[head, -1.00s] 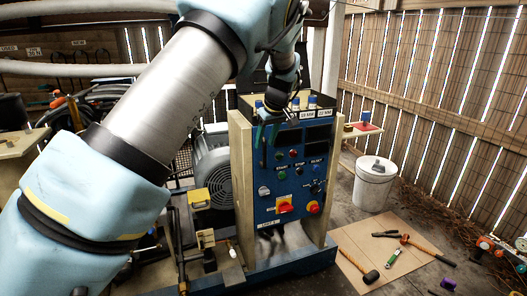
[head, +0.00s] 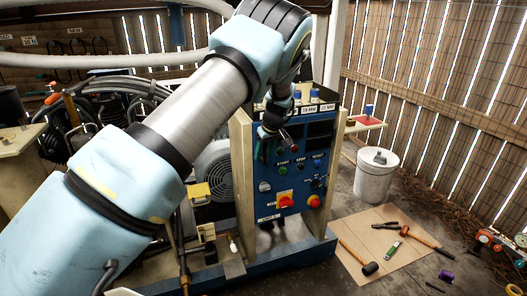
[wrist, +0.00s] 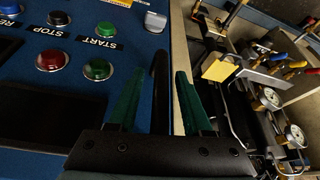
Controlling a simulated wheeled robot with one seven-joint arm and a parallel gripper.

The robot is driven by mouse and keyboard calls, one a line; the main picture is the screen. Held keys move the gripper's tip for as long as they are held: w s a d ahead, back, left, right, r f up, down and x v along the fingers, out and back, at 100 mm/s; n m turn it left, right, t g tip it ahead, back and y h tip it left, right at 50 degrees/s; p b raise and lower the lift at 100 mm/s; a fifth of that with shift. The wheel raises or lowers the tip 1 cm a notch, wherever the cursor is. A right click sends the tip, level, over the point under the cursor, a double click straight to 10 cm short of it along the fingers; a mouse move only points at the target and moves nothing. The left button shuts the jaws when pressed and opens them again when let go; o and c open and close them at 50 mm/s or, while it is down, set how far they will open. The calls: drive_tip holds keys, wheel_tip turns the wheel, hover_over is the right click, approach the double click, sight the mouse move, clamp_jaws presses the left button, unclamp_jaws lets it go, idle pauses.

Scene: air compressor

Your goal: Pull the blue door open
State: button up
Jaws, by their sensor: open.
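The blue door (head: 297,184) is the upright front panel of the compressor cabinet, with buttons, knobs and dark displays. It looks shut in its pale frame. It also shows in the wrist view (wrist: 28,75). A black upright bar handle (wrist: 160,62) runs along the door's edge, on the left side in the head view. My gripper (wrist: 160,78) is open, with one green finger on each side of the handle. In the head view my gripper (head: 266,152) is at the door's upper left edge, partly hidden by my arm. I cannot tell whether a finger touches the handle.
A red emergency knob (head: 286,201) sticks out of the door. Gauges and valves (wrist: 268,98) lie beyond the door edge. A white bucket (head: 376,175) stands to the right. A board (head: 350,232) with several tools lies on the floor at front right.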

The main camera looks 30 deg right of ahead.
drive_tip(key=shift+w+f, duration=0.1)
drive_tip(key=shift+f, duration=0.15)
clamp_jaws()
idle(1.4)
